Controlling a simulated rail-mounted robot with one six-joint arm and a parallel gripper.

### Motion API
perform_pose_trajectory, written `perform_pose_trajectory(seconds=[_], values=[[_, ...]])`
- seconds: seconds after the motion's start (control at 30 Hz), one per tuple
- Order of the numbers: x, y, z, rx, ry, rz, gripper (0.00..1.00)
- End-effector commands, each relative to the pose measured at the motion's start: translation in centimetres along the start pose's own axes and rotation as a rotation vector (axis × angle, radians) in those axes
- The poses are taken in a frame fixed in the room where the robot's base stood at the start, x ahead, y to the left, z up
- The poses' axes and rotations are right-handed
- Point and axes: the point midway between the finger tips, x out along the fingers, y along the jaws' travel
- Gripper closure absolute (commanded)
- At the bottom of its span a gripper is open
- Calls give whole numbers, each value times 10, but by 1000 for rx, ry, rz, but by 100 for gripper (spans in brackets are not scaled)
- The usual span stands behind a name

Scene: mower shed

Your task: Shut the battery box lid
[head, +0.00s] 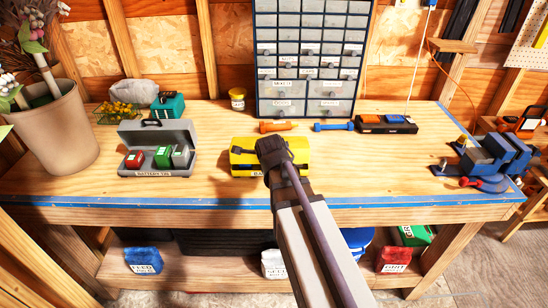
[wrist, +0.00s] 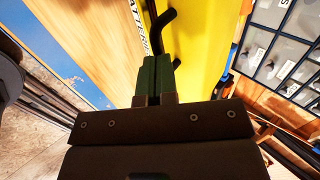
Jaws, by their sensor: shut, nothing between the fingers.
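A yellow box (head: 243,158) stands in the middle of the bench. Its partly hidden front label looks like "BATTERIES" in the wrist view, where the yellow face (wrist: 205,40) fills the upper middle. A dark bent handle (wrist: 167,18) shows there. My gripper (head: 275,152) is over the right part of this box and hides much of it, so I cannot tell its lid's state. Its green fingers (wrist: 157,75) are together and empty, close to the yellow face; contact is unclear. A grey box (head: 155,135), labelled with "BATTERY", stands open at left with its lid raised.
The grey box holds red and green blocks (head: 164,156). A plant pot (head: 55,130) stands far left and a blue vise (head: 490,158) far right. A drawer cabinet (head: 312,60) and tools (head: 334,127) are behind. Bench right of my arm is clear.

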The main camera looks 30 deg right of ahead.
Motion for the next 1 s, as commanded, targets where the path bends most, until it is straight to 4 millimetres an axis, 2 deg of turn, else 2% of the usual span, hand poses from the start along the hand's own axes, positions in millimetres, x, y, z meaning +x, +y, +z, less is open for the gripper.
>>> perform_pose_trajectory(seconds=[0.03, 0.3, 1.0], values=[[7, 10, 0, 0, 0, 0, 100], [16, 26, 0, 1, 0, 1, 100], [17, 30, 0, 1, 0, 2, 100]])
